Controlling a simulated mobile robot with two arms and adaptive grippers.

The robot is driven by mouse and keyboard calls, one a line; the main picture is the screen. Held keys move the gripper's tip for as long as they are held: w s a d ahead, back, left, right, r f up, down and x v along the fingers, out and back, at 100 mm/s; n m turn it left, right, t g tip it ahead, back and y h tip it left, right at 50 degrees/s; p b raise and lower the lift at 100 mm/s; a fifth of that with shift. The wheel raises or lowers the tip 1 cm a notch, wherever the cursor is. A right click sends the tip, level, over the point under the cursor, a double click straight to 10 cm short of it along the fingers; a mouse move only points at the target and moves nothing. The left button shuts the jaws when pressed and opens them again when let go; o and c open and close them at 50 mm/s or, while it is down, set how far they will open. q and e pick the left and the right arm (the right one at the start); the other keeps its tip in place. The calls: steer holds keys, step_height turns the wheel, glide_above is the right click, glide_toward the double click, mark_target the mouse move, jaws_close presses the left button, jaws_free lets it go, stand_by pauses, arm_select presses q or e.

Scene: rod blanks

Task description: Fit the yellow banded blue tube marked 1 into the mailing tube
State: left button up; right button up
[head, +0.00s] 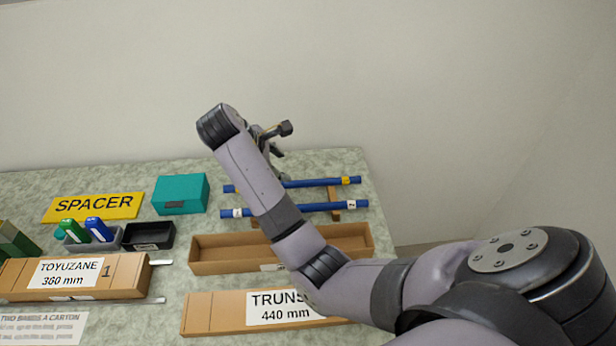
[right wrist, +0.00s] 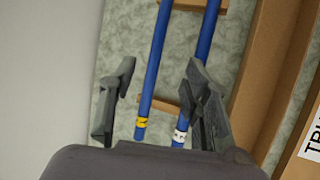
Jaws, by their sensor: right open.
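Two blue tubes lie side by side on brown supports. The far tube (head: 308,183) has a yellow band near its right end; its mark is too small to read. The near tube (head: 300,208) has white bands. My right gripper (head: 280,142) is open and empty above the far tube. In the right wrist view the yellow-banded tube (right wrist: 153,70) runs between the open fingers (right wrist: 160,65), and the white-banded tube (right wrist: 205,35) passes beside the right finger. A long open brown carton (head: 345,255) lies nearer. I see no round mailing tube. My left gripper is out of view.
A closed carton labelled 440 mm (head: 215,313) lies in front. At left are a 360 mm carton (head: 125,272), a yellow spacer sign (head: 60,212), a teal box (head: 180,194), a black tray (head: 148,246) and a holder with green and blue items. A wall stands behind.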

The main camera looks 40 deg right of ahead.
glide_toward(302, 183)
steer(key=x, duration=0.3)
steer(key=shift+d+f+p, duration=0.35)
steer(key=shift+f+p, duration=0.15)
steer(key=shift+f, duration=0.05)
steer(key=x, duration=0.5)
steer(key=shift+w+r, duration=0.1)
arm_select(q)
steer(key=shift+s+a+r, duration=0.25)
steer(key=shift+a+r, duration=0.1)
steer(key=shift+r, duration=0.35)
arm_select(e)
steer(key=shift+c, duration=0.3)
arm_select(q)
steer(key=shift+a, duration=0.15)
arm_select(e)
jaws_close()
